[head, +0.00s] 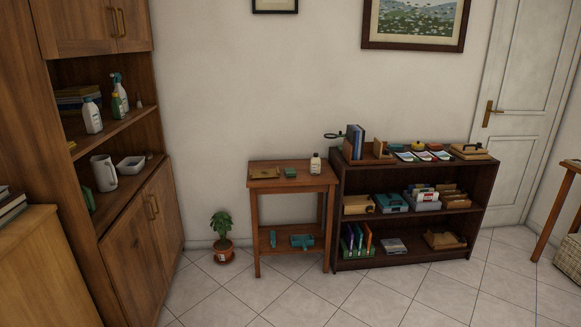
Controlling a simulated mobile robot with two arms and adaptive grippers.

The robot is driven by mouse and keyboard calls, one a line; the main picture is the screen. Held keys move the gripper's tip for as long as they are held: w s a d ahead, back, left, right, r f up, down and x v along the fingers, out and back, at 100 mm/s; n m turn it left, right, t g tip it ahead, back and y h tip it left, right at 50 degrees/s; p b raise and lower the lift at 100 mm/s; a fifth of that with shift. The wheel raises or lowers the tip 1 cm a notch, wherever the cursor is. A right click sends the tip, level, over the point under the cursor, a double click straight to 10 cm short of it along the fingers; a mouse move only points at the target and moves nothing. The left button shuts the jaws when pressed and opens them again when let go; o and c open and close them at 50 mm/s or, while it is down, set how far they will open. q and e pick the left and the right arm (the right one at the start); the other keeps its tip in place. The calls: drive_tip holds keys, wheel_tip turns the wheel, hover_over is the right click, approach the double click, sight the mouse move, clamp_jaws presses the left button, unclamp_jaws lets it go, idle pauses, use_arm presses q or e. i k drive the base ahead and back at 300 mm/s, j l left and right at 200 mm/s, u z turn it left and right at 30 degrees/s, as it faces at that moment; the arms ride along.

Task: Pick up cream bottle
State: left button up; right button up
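A small cream bottle (315,165) with a dark cap and a label stands upright on the small wooden table (265,183), at the right end of its top. It is close to the left side of the dark bookshelf. A taller white bottle (92,116) with a label stands on a shelf of the wooden cabinet at the left. Neither of my grippers is in view.
A green box (290,172) sits left of the cream bottle. A potted plant (222,237) stands on the floor left of the table. The dark bookshelf (337,225) stands right of it. Tiled floor (300,308) in front is clear.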

sight(315, 162)
drive_tip(key=i+z, duration=0.1)
drive_tip(key=i, duration=2.25)
